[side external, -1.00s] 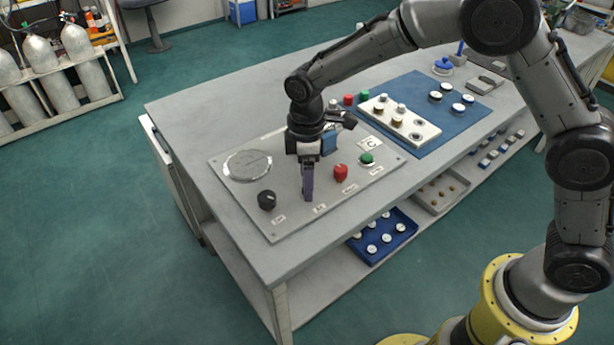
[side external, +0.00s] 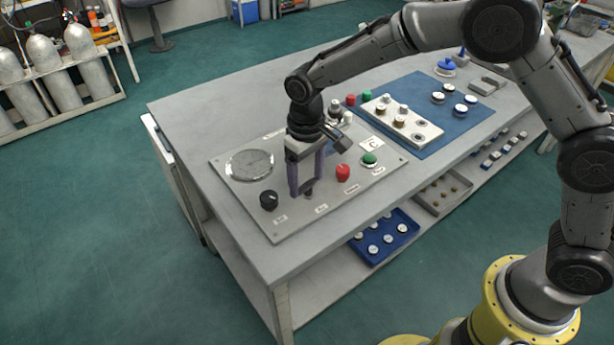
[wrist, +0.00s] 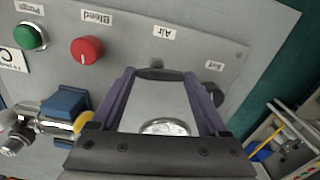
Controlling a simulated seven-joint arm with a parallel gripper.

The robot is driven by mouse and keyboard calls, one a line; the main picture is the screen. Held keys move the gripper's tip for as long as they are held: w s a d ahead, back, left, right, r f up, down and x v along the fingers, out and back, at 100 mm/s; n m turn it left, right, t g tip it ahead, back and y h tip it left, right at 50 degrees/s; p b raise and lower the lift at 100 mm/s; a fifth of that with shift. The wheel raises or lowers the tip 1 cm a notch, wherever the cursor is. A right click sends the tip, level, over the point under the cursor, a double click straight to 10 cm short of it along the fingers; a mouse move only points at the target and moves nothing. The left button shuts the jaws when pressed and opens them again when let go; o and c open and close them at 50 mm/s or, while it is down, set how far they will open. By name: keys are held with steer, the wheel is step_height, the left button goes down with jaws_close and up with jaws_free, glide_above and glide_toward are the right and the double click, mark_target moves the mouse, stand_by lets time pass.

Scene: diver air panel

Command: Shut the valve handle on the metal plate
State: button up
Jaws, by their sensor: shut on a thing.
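The metal plate (side external: 290,215) lies on the table with knobs and a round gauge. My gripper (side external: 307,192) points down at the plate's front middle, its purple fingers closed on a dark knob (wrist: 158,74) by the "Air" label. A valve with a blue handle (wrist: 64,102) and a silver and yellow body sits at left in the wrist view, apart from the fingers. In the side view it is mostly hidden behind my wrist, so its handle angle is unclear there.
A black knob (side external: 268,200), a red knob (side external: 343,172) and a green knob (side external: 369,159) stand beside my gripper. The round gauge (side external: 250,165) is at the plate's left. A blue mat (side external: 425,135) with a white block lies behind right.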

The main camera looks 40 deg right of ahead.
mark_target(306, 184)
steer(key=shift+w+r+m, duration=0.1)
steer(key=shift+m, duration=0.8)
steer(key=o, duration=1.2)
steer(key=shift+o, duration=0.2)
step_height(306, 184, up, 14)
